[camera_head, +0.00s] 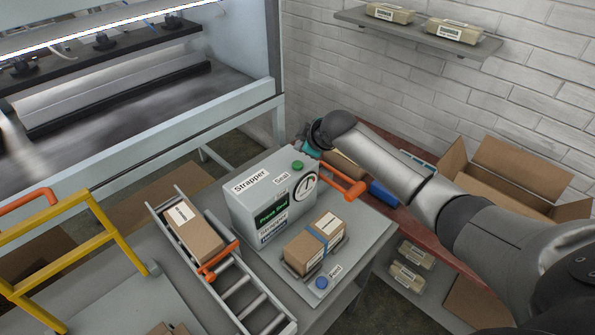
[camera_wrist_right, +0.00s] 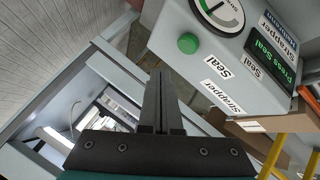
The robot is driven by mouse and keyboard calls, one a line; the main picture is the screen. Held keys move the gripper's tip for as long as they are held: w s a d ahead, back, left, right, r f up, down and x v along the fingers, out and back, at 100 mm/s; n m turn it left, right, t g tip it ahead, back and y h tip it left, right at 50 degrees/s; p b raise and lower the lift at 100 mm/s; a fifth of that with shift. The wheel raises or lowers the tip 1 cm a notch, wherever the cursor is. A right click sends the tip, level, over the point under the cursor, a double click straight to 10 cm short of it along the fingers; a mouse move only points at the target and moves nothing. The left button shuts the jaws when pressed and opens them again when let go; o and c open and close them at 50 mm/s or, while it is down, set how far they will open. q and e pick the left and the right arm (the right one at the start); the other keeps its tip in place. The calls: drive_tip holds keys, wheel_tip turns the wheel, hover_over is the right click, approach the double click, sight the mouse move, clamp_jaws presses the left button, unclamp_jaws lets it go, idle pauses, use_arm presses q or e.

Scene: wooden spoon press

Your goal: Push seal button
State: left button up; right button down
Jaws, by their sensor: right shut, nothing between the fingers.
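The grey strapper box (camera_head: 250,215) stands on the bench in the head view, with a green seal button (camera_head: 298,165) on its top beside a round dial. Its green display reads "Press Seal" (camera_head: 272,213). In the right wrist view the green button (camera_wrist_right: 188,43) stands clear of my right gripper (camera_wrist_right: 160,75), up and to the right of the fingertips. The right gripper is shut and empty. In the head view its wrist is behind the strapper, near the button, and its fingertips are hard to make out. My left gripper is not in view.
A strapped carton (camera_head: 313,245) sits in front of the strapper, near a blue button (camera_head: 322,282). Another carton (camera_head: 194,232) lies on the roller conveyor (camera_head: 240,293) at left. An orange bar (camera_head: 345,183) sticks out right of the strapper. A yellow rail (camera_head: 110,235) stands far left.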

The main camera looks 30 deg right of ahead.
sight(301, 166)
wheel_tip(301, 166, down, 3)
drive_tip(key=shift+b, duration=0.7)
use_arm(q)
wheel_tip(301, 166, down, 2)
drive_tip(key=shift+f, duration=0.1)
use_arm(e)
drive_tip(key=shift+f, duration=0.15)
drive_tip(key=shift+f, duration=0.15)
idle(1.0)
drive_tip(key=shift+f, duration=0.25)
use_arm(q)
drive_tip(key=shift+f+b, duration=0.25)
drive_tip(key=shift+b, duration=0.05)
use_arm(e)
drive_tip(key=shift+f, duration=0.55)
idle(0.6)
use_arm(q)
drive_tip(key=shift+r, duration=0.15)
use_arm(e)
drive_tip(key=shift+r, duration=0.1)
use_arm(q)
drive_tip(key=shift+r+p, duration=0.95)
drive_tip(key=shift+p, duration=0.15)
use_arm(e)
drive_tip(key=shift+r, duration=0.85)
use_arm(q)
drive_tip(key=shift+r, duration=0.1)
use_arm(e)
drive_tip(key=shift+r, duration=0.1)
